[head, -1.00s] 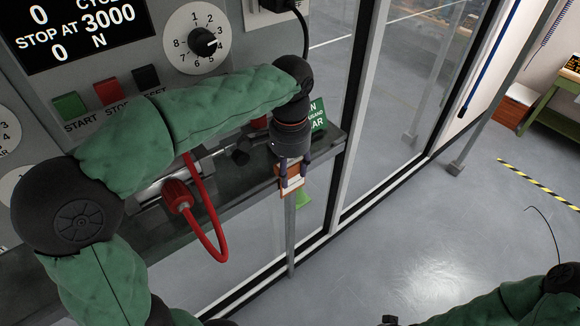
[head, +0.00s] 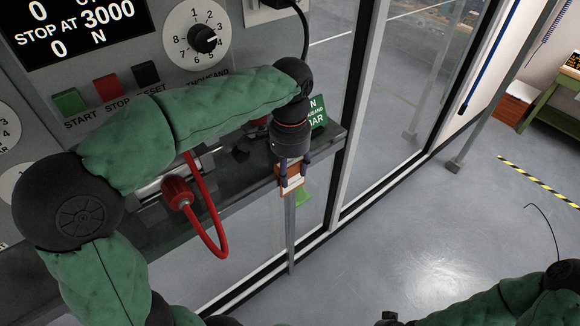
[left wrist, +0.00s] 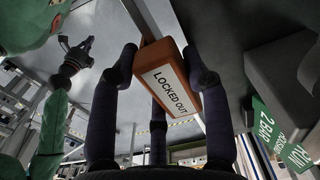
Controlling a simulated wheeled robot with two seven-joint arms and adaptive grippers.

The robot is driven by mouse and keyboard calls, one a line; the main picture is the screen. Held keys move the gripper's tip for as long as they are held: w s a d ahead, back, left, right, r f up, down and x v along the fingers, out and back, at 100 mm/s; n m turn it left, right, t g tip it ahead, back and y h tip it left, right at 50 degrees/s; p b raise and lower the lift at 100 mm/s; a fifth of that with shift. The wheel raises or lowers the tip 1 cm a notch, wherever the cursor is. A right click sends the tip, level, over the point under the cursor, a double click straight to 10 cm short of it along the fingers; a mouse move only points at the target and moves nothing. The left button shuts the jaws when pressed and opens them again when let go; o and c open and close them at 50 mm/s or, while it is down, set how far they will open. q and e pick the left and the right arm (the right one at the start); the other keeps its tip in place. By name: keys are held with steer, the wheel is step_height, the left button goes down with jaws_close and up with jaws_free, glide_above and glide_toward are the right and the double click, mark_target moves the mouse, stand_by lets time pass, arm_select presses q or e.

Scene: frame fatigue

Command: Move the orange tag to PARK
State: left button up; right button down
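The orange tag (left wrist: 168,80), a block with a white label reading LOCKED OUT, sits between the fingers of my left gripper (left wrist: 162,66). The fingers appear closed against its sides. In the head view the tag (head: 291,172) and my left gripper (head: 294,176) are at the front edge of the machine's ledge, with the fingers pointing down. No marking reading PARK is legible. My right gripper (left wrist: 76,45) shows in the left wrist view, empty, with its fingers spread. In the head view only part of the right arm shows at the bottom right.
A green sign (head: 317,112), partly hidden, stands on the dark ledge (head: 240,190) beside my left wrist. The panel has a numbered dial (head: 196,38) and buttons. A glass partition stands to the right; open floor lies beyond.

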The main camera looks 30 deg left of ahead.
arm_select(q)
steer(key=o, duration=0.4)
step_height(320, 180, up, 12)
steer(key=shift+f, duration=0.1)
stand_by(0.5)
stand_by(0.4)
